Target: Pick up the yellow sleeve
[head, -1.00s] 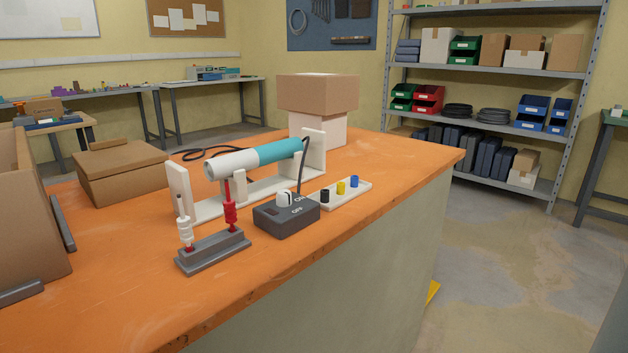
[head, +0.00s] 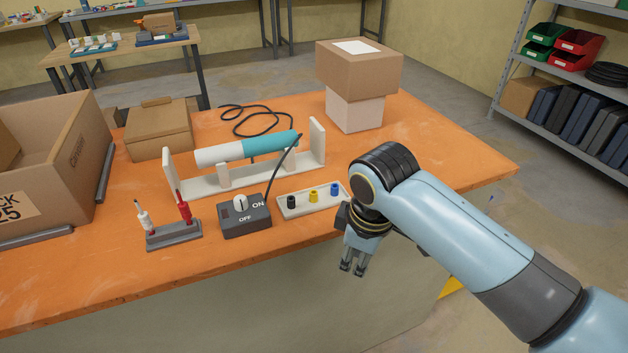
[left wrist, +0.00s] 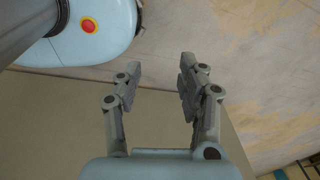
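The yellow sleeve (head: 313,197) is a small upright cylinder on a white strip (head: 292,210), between a black sleeve (head: 291,201) and a blue sleeve (head: 334,189). The strip lies near the table's front edge. My right gripper (head: 352,272) hangs in front of the table edge, right of and nearer than the sleeve. Its fingers point down with a gap between them, and it holds nothing. My left gripper (left wrist: 158,82) shows only in the left wrist view, with its fingers wide apart and empty.
A dark ON/OFF switch box (head: 245,218) stands left of the strip. A teal and white cylinder (head: 270,144) lies on a white stand behind. A grey holder (head: 173,236) carries red and white probes. Cardboard boxes (head: 360,68) stand at the back right and left.

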